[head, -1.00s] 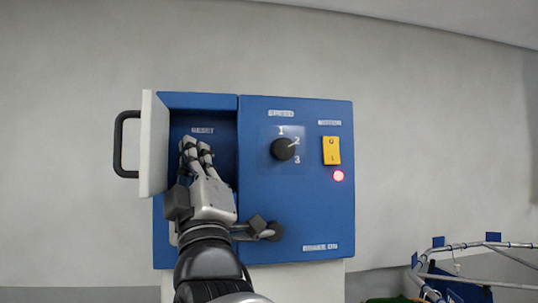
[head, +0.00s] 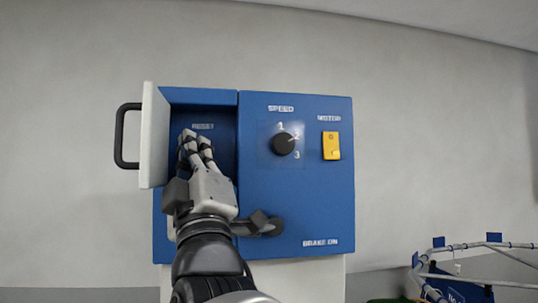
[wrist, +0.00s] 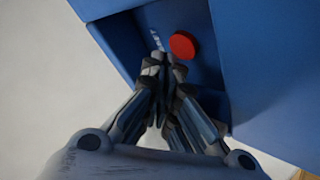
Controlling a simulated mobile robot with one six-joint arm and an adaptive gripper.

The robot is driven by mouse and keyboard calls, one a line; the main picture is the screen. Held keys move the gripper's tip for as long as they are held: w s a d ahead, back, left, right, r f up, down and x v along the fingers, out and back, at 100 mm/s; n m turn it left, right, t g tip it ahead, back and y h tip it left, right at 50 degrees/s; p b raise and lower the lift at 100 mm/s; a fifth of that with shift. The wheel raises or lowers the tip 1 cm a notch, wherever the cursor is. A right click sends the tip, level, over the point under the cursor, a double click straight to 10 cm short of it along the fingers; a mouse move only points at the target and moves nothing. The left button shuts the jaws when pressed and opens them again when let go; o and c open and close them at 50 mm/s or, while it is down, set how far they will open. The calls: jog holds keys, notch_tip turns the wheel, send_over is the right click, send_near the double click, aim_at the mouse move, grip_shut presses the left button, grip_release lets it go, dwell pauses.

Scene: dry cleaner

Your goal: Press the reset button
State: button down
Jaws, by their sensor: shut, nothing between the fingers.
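The red reset button (wrist: 184,45) shows in the wrist view on the back wall of the open recess, under the RESET label (head: 203,126). In the head view my gripper hides the button. My gripper (head: 195,138) is shut and empty, with its fingertips inside the recess. In the wrist view my gripper (wrist: 163,62) has its fingertips close to the lower left edge of the button. I cannot tell whether they touch it. The blue control box (head: 320,205) holds the recess on its left side.
The recess's white door (head: 154,140) stands open at the left, with a black handle (head: 119,136). A speed knob (head: 283,144) points near 2. A yellow motor switch (head: 331,145) is at the right. A brake lever (head: 268,223) sits below my gripper's right side. A rail cart (head: 455,290) stands lower right.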

jog(key=shift+s+d+b, duration=0.2)
jog(key=shift+s+b, duration=0.25)
jog(key=shift+s, duration=0.35)
jog(key=shift+s+d+b, duration=0.2)
jog(key=shift+s+b, duration=0.25)
jog(key=shift+s, duration=0.35)
jog(key=shift+s+d+b, duration=0.2)
jog(key=shift+s+b, duration=0.25)
jog(key=shift+s, duration=0.35)
